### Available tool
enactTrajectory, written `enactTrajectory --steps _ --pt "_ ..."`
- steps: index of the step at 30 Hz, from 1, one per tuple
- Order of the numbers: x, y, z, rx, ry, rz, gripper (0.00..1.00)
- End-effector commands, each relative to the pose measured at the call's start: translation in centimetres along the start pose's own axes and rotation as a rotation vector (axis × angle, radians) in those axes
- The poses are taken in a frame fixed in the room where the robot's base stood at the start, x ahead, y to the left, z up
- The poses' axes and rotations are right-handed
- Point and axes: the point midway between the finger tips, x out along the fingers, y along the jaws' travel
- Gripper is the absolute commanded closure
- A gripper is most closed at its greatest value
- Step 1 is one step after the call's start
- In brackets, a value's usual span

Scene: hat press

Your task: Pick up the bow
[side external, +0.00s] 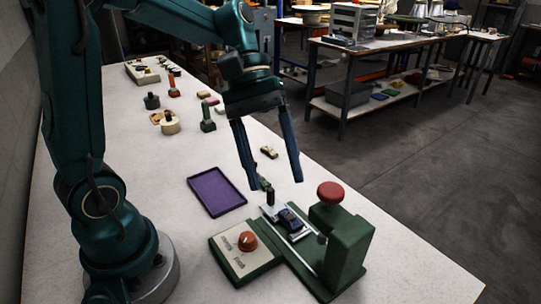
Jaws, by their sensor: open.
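My gripper (275,177) is open, fingers pointing down, above the table between the purple tray and the green press. I cannot make out a bow for certain. A small dark blue piece (290,220) lies on the pale rail of the green press (346,245), below and slightly right of the fingertips. A small beige and dark piece (268,152) lies on the table and appears between the two fingers in the picture, behind them. A small dark green and black part (267,190) stands just below the left fingertip.
The press has a red knob on top and a control box (243,254) with an orange-red knob. An empty purple tray (216,190) lies left of it. Stamps and small items, including a green-handled one (208,118), stand farther back. The table's right front is clear.

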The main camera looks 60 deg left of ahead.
Motion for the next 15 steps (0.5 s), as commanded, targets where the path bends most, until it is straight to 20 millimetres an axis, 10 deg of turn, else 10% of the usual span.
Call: enactTrajectory --steps 15 --pt "4.0 -1.6 -10.7 -0.558 -0.464 0.22 0.31"
